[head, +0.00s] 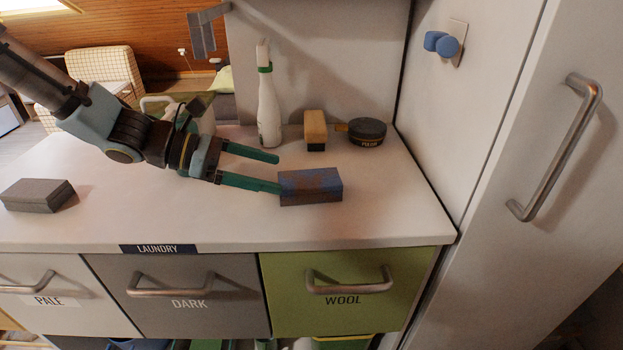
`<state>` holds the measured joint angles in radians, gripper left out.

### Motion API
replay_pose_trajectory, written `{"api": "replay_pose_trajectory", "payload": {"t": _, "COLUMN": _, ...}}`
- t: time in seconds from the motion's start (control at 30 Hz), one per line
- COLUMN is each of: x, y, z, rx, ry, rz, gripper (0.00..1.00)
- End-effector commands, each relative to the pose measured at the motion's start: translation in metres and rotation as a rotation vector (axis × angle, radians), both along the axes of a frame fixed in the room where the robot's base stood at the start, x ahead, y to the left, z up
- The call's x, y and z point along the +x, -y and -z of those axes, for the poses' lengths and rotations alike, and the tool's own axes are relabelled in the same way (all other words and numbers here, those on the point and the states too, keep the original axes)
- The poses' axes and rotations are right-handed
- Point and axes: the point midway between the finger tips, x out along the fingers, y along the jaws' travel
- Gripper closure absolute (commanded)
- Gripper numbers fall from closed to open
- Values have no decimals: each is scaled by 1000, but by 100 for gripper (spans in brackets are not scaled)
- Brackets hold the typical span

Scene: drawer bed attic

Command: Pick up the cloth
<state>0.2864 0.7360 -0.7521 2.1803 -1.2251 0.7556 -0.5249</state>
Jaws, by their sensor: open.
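A grey strip of cloth (202,35) hangs at the top of the head view, at the left edge of the pale back panel. A blue and brown block (312,187), perhaps a folded cloth, lies on the white counter. My gripper (279,172) is open and empty above the counter, its green fingers pointing right. The lower fingertip overlaps the block's left end in the picture; I cannot tell whether it touches. The upper finger lies behind the block's left end. The hanging grey cloth is well above and behind my gripper.
A white bottle (268,110), a brush (315,131) and a dark polish tin (367,132) stand behind the block. A grey block (38,195) lies at the left. A tall cabinet door (500,130) bounds the right. The counter's front middle is clear.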

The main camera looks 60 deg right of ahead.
Motion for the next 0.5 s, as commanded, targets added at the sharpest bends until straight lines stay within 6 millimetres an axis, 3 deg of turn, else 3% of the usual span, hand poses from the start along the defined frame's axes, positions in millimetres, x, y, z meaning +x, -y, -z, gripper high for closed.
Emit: {"api": "replay_pose_trajectory", "payload": {"t": 0.5, "x": -44, "y": 37, "z": 24, "rx": 2, "ry": -3, "rz": 4, "gripper": 0}}
